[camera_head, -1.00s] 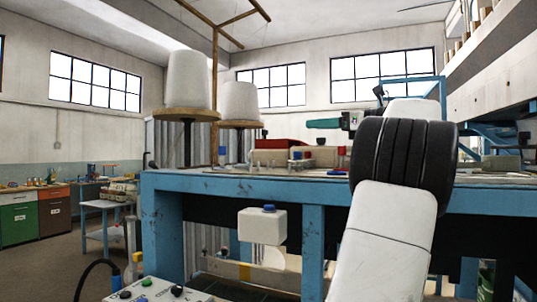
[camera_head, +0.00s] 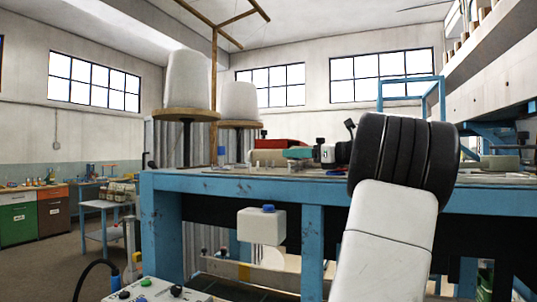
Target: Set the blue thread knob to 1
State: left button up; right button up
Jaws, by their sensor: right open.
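My white and black right arm stands in front on the right. My left gripper is out of view.
Two white thread cones (camera_head: 188,80) stand on wooden discs at the back left, beside a wooden post (camera_head: 214,90). A white container with a blue cap (camera_head: 262,226) hangs under the table. A control box (camera_head: 155,291) is at the front left.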

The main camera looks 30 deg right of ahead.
jog(key=shift+w, duration=0.1)
grip_shut()
jog(key=shift+a+h, duration=0.1)
jog(key=shift+h, duration=0.3)
